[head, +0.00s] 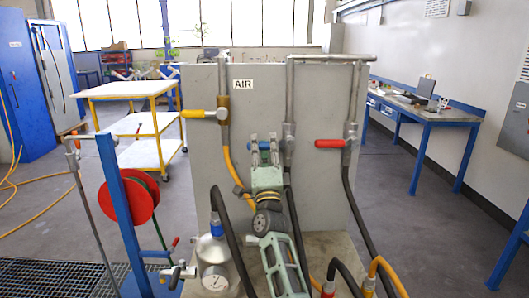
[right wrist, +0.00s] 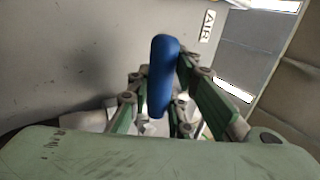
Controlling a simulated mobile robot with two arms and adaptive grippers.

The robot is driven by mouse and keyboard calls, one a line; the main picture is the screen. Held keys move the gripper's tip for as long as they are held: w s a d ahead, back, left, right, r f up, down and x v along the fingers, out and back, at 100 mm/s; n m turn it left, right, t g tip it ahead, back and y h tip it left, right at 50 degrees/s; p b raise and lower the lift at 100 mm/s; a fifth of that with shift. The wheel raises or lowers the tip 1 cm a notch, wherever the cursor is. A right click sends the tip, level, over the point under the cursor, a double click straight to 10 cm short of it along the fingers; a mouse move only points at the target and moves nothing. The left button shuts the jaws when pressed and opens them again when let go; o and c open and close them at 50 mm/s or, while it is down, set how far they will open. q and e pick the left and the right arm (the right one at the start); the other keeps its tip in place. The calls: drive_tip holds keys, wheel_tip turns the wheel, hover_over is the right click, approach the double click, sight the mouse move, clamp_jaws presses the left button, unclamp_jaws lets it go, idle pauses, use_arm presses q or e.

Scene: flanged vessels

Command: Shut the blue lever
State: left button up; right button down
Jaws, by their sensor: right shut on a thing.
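The blue lever (head: 265,146) is on the grey panel (head: 260,100), between a yellow lever (head: 200,114) on the left and a red lever (head: 330,143) on the right. In the head view its blue handle lies roughly level and is mostly covered by my right gripper (head: 264,138). In the right wrist view, the blue handle (right wrist: 161,78) stands between the green fingers of my right gripper (right wrist: 160,82), which are shut on it. The valve body behind the fingers is largely hidden. My left gripper is out of view.
Vertical pipes (head: 289,100) and dark hoses (head: 360,215) run down the panel beside my right arm. A pressure gauge (head: 215,277) and a red hose reel (head: 128,195) stand at the lower left. A yellow-framed cart (head: 140,124) and a blue workbench (head: 425,112) are farther off.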

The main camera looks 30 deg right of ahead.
drive_tip(key=shift+r+m+g+h, duration=0.15)
drive_tip(key=shift+m+g+h, duration=0.3)
drive_tip(key=shift+m, duration=0.35)
drive_tip(key=c, duration=1.6)
unclamp_jaws()
drive_tip(key=shift+r, duration=0.1)
drive_tip(key=shift+o, duration=0.2)
drive_tip(key=shift+s, duration=0.1)
drive_tip(key=v, duration=1.2)
